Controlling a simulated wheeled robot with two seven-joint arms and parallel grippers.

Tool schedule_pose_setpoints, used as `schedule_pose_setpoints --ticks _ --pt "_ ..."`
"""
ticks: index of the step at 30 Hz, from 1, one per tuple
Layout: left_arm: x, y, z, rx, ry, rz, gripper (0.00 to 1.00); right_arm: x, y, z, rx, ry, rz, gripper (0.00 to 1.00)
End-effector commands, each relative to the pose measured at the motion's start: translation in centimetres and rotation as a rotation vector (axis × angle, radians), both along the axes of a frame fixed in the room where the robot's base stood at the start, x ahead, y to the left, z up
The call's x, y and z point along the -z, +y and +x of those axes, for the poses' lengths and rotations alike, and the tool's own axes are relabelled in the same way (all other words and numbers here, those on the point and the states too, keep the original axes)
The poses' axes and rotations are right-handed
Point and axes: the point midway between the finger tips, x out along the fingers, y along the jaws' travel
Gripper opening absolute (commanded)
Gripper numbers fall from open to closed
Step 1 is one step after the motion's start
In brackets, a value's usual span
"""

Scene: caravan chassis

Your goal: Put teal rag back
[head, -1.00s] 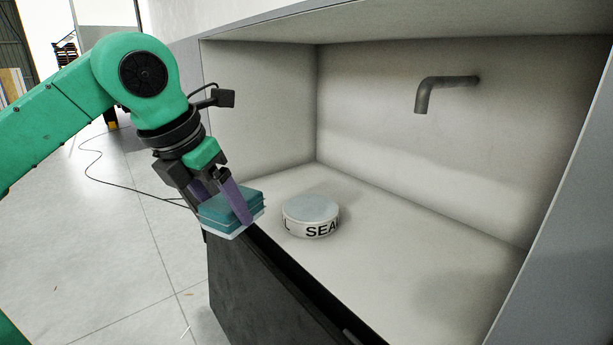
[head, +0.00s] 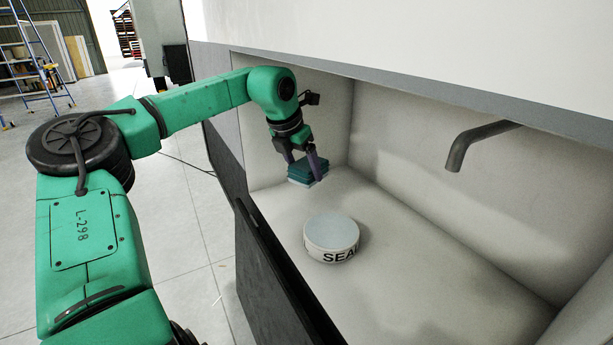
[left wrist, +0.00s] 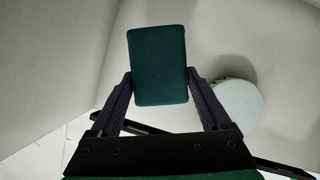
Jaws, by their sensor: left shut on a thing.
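My left gripper (head: 302,166) is shut on the teal rag (head: 307,174), a folded block with a paler layer at its bottom. It holds the rag inside the recess, near the left end wall. In the left wrist view the teal rag (left wrist: 158,65) sits between the two fingers (left wrist: 160,90). Whether the rag touches the recess floor I cannot tell. My right gripper is not in view.
A round white tub (head: 331,238) marked "SEA" stands on the recess floor, nearer than the rag. A grey spout (head: 480,143) juts from the back wall. A dark panel (head: 270,270) runs along the recess's front edge. The floor right of the tub is clear.

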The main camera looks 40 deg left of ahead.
Motion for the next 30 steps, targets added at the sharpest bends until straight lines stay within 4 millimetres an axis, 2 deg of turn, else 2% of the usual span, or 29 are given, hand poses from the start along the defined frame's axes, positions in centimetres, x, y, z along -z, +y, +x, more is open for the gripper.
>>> schedule_pose_setpoints --ticks 1,3,5,13,15,21,22,23,30 --pt "-0.3 0.5 0.8 -0.003 0.005 0.002 0.36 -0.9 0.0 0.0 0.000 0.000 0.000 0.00" --pt "-0.2 1.0 1.8 -0.002 0.003 0.003 0.36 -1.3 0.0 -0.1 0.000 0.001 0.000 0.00" --pt "1.6 0.8 1.6 0.002 0.003 -0.004 0.36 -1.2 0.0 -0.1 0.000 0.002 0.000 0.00" --pt "6.4 0.8 1.5 0.001 0.003 -0.003 0.36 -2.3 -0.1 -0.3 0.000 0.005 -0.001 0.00" --pt "6.8 1.0 1.8 0.000 0.003 0.000 0.36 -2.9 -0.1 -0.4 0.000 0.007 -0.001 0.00" --pt "7.2 1.0 1.9 0.000 0.000 0.000 0.36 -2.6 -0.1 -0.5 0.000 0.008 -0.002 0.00" --pt "7.2 1.0 1.9 0.000 0.001 0.000 0.92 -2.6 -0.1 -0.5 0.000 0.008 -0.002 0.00" --pt "7.2 1.0 1.9 0.000 0.001 0.000 1.00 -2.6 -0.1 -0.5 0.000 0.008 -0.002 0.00" --pt "7.0 1.0 1.9 0.000 0.000 0.000 1.00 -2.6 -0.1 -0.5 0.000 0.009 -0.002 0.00"
